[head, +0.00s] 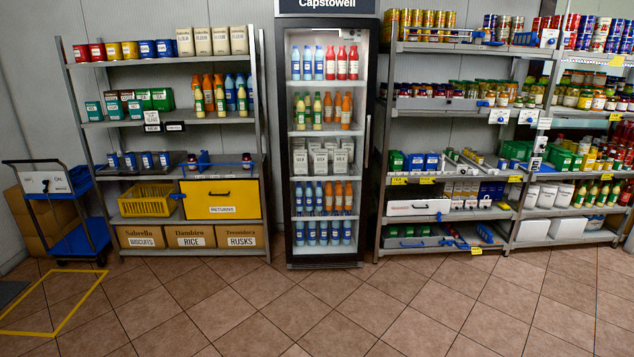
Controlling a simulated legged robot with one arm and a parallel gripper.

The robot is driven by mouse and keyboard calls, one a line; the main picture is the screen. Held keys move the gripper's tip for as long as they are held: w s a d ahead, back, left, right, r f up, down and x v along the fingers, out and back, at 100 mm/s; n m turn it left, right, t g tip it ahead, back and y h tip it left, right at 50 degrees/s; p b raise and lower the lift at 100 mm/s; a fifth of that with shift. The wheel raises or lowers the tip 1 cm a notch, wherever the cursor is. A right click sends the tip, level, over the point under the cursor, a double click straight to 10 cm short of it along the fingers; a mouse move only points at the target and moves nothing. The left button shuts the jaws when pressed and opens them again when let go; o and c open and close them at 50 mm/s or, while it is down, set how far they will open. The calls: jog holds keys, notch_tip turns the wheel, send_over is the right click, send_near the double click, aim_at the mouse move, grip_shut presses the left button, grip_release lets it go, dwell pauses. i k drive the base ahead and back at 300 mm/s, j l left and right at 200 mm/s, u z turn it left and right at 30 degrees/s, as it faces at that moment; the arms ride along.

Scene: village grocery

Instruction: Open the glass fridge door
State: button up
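The glass fridge (286,170) stands upright against the back wall, near the middle of the head view. It has a dark frame, a "Capstowell" sign on top and several lit shelves of bottles and cartons. Its glass door (328,86) appears shut, flush with the frame. A slim vertical handle (367,134) shows on the door's right side, at about mid-height. My gripper is not in view.
A grey shelf rack (160,63) stands left of the fridge, with a yellow returns drawer (221,199). Stocked shelving (440,104) stands close on the right. A blue trolley (80,241) is at far left. The tiled floor (330,310) before the fridge is clear.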

aim_at(374, 25)
jog(key=i+z, duration=0.15)
jog(key=i, duration=0.45)
jog(key=i+z, duration=0.1)
jog(key=i, duration=0.5)
jog(key=i+j+z, duration=0.15)
jog(key=i, duration=0.4)
jog(key=i+l+u, duration=0.1)
jog(key=i, duration=0.35)
jog(key=i+l+u, duration=0.1)
jog(key=i+l, duration=0.15)
jog(key=i, duration=0.2)
jog(key=i+l+u, duration=0.1)
jog(key=i, duration=0.35)
jog(key=i+l+u, duration=0.15)
jog(key=i+l, duration=0.2)
jog(key=i, duration=0.1)
